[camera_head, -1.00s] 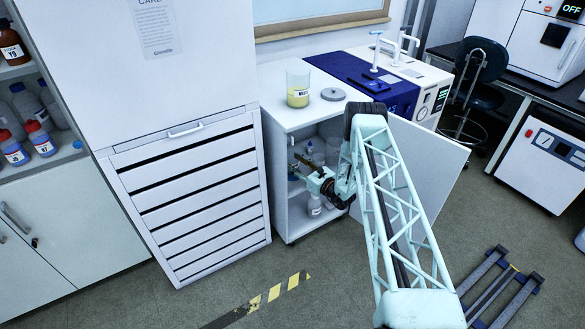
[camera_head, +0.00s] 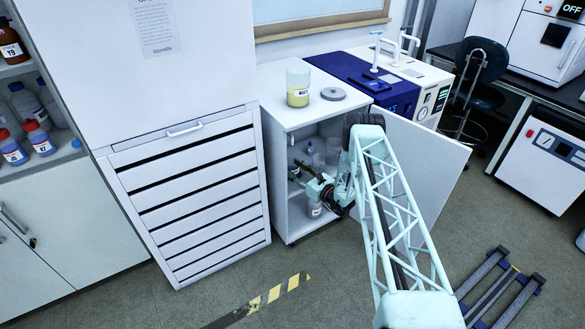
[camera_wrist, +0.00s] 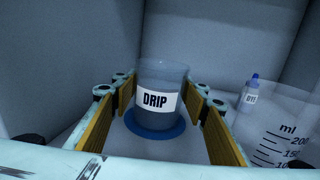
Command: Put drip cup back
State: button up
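The drip cup (camera_wrist: 158,78), a clear beaker labelled DRIP, stands upright on a round blue mat (camera_wrist: 155,133) inside the cabinet in the wrist view. My gripper (camera_wrist: 162,92) is open, with one yellow-padded finger on each side of the cup. Narrow gaps show between the pads and the cup, so it does not look gripped. In the head view my gripper (camera_head: 302,168) reaches into the open cabinet (camera_head: 278,190) under the counter. I cannot make out the cup clearly there.
A graduated beaker (camera_wrist: 275,130) stands close on the right in the wrist view, with a small blue-capped bottle (camera_wrist: 250,95) behind it. The open cabinet door (camera_head: 425,160) is on the right. A labelled beaker (camera_head: 298,85) and a grey disc (camera_head: 333,94) sit on top.

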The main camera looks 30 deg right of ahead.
jog(key=o, duration=0.4)
jog(key=shift+r, duration=0.15)
jog(key=shift+s, duration=0.15)
jog(key=p+v, duration=0.2)
jog(key=v, duration=0.9)
jog(key=shift+s+d+r+p, duration=0.1)
jog(key=shift+s+p, duration=0.2)
jog(key=shift+s, duration=0.05)
jog(key=shift+c, duration=0.3)
dwell(0.8)
